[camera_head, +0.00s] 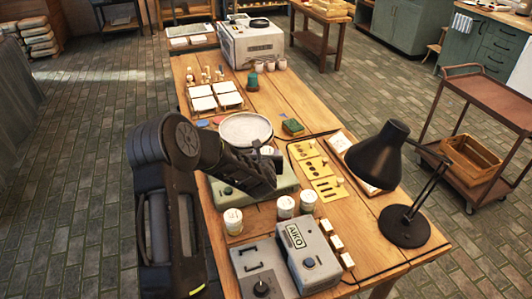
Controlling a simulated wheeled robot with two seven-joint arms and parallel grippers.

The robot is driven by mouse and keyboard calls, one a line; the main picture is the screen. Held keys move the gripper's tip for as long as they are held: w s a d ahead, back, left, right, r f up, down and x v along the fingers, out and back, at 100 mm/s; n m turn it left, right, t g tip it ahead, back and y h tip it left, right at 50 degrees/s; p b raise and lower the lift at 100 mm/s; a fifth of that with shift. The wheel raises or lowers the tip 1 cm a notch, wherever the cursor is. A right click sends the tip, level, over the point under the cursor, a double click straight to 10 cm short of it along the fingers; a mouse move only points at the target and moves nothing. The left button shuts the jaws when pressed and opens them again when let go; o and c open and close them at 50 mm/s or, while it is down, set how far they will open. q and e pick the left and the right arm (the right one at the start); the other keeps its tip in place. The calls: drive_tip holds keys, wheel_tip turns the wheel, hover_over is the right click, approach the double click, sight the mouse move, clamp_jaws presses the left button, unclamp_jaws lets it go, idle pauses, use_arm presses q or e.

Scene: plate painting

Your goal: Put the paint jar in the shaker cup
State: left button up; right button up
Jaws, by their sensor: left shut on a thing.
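My left gripper (270,163) reaches in from the left over the middle of the table, above a grey-green machine (284,186) with a knob. It is shut on a small white jar (266,151), which is mostly hidden by the fingers. Three other white paint jars with labels stand near the front: one at the left (232,221), one in the middle (286,207) and one at the right (307,201). I cannot tell for sure which part is the shaker cup. My right gripper is not in view.
A grey AIKO machine (309,262) stands at the table's front. A black desk lamp (404,227) is at the right. A round white plate (245,128) lies behind my left gripper. Yellow tool cards (318,168) lie right of it. A white oven (250,43) is at the back.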

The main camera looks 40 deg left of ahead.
use_arm(q)
drive_tip(key=shift+f, duration=0.15)
drive_tip(key=o, duration=1.5)
drive_tip(key=shift+r, duration=0.2)
drive_tip(key=b+v, duration=0.2)
drive_tip(key=v, duration=1)
drive_tip(key=shift+f, duration=0.15)
